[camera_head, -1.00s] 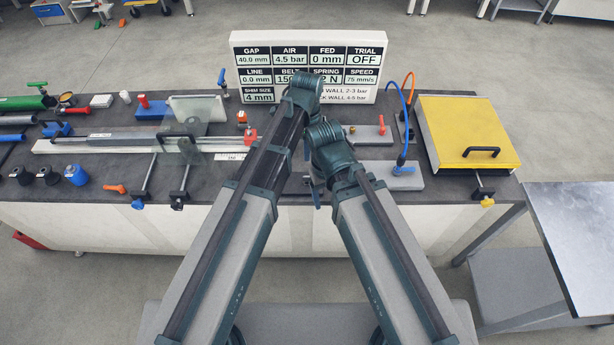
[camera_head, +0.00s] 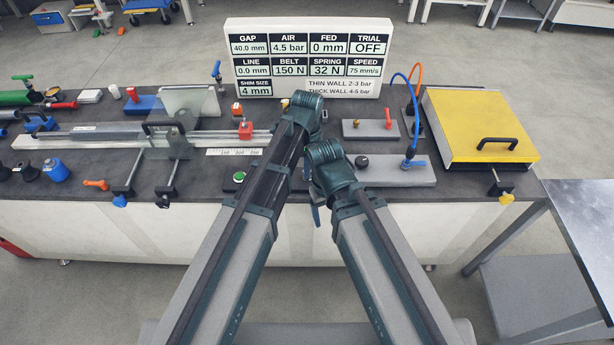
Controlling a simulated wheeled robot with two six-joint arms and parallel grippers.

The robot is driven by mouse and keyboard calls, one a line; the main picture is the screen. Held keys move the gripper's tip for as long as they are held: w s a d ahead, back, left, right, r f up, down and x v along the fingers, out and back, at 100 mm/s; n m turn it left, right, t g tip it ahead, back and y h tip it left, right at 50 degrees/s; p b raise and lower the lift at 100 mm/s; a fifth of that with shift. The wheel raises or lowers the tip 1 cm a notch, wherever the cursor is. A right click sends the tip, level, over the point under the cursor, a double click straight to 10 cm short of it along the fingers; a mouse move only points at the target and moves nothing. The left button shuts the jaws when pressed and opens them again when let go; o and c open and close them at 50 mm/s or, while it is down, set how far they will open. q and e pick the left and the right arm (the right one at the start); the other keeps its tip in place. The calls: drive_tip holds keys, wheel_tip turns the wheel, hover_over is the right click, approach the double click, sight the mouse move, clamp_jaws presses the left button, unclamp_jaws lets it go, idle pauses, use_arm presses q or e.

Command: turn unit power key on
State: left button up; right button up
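On the bench, a grey plate (camera_head: 405,176) carries a small black knob (camera_head: 361,161); I cannot tell whether this is the power key. Behind it, another grey plate (camera_head: 369,129) bears a red lever (camera_head: 388,119). A green button (camera_head: 239,177) sits left of my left arm. My two forearms reach over the bench middle, with their wrists close together. My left gripper (camera_head: 315,202) shows only as a small blue-grey piece between the arms; its fingers are mostly hidden. My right gripper is hidden behind its arm.
A display board (camera_head: 308,23) stands at the back and reads TRIAL OFF. A yellow-lidded box (camera_head: 476,118) stands at right, beside blue and orange hoses (camera_head: 412,110). A strip rail (camera_head: 85,140) with clamps lies left. A side table (camera_head: 592,215) stands right.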

use_arm(q)
drive_tip(key=shift+f+b, duration=0.4)
drive_tip(key=shift+f, duration=0.4)
clamp_jaws()
